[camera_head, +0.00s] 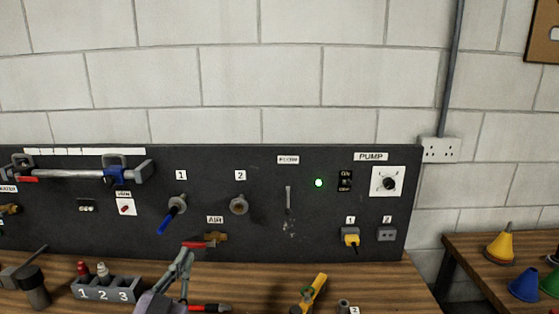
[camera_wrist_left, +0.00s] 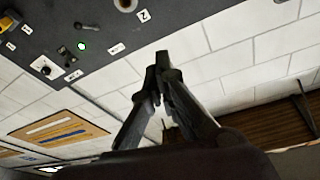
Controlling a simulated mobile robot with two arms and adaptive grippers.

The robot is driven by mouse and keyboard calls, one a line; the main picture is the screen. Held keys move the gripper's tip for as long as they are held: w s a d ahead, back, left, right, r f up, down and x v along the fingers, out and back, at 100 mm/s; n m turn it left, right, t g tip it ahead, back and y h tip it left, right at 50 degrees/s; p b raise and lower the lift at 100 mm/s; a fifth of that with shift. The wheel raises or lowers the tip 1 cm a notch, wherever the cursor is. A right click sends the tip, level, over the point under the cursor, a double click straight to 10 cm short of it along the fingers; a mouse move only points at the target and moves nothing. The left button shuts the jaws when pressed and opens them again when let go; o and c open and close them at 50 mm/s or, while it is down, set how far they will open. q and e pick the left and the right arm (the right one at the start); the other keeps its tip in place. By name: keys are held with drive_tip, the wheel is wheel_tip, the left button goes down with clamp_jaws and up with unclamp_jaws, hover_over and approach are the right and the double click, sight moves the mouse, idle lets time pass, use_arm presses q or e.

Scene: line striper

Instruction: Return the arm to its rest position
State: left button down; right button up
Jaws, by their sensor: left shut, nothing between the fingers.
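My left gripper (camera_head: 187,252) rises from the bottom of the head view, in front of the lower part of the black panel (camera_head: 270,165). Its fingers come together at the tip with nothing between them. In the left wrist view the closed fingertips (camera_wrist_left: 162,60) point up toward the panel, which appears tilted at the upper left. In the head view the tip is close to the red-handled AIR valve (camera_head: 217,238); I cannot tell whether they touch. My right gripper is not in view.
A wooden bench (camera_head: 385,285) runs below the panel. A grey numbered holder (camera_head: 106,290), a yellow tool (camera_head: 312,294) and a red-handled tool (camera_head: 210,308) are on it. A blue-handled valve (camera_head: 172,214) is above left of my gripper. A green lamp (camera_head: 319,183) is lit. Cones (camera_head: 500,246) stand on the right table.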

use_arm(q)
drive_tip(key=s+a+f+n+g+y, duration=0.2)
drive_tip(key=s+f+g, duration=0.1)
drive_tip(key=f, duration=0.3)
drive_tip(key=s+a+f+n+g+y, duration=0.1)
drive_tip(key=s+a+f+g+y, duration=0.1)
drive_tip(key=f, duration=0.4)
drive_tip(key=s+d+f+g+h, duration=0.1)
drive_tip(key=s+f+g, duration=0.5)
drive_tip(key=s+f, duration=0.45)
drive_tip(key=s+d+f+g+h, duration=0.1)
drive_tip(key=s+f+g, duration=0.55)
drive_tip(key=s, duration=0.75)
wheel_tip(320, 180, down, 28)
drive_tip(key=s, duration=0.2)
drive_tip(key=s+a+f+m+g, duration=0.1)
drive_tip(key=s+a+f+g, duration=0.1)
drive_tip(key=s+f, duration=1.3)
drive_tip(key=shift+s+a+f+y+b, duration=0.2)
drive_tip(key=shift+s+a+y+b, duration=0.15)
drive_tip(key=shift+s, duration=0.25)
drive_tip(key=shift+a, duration=0.1)
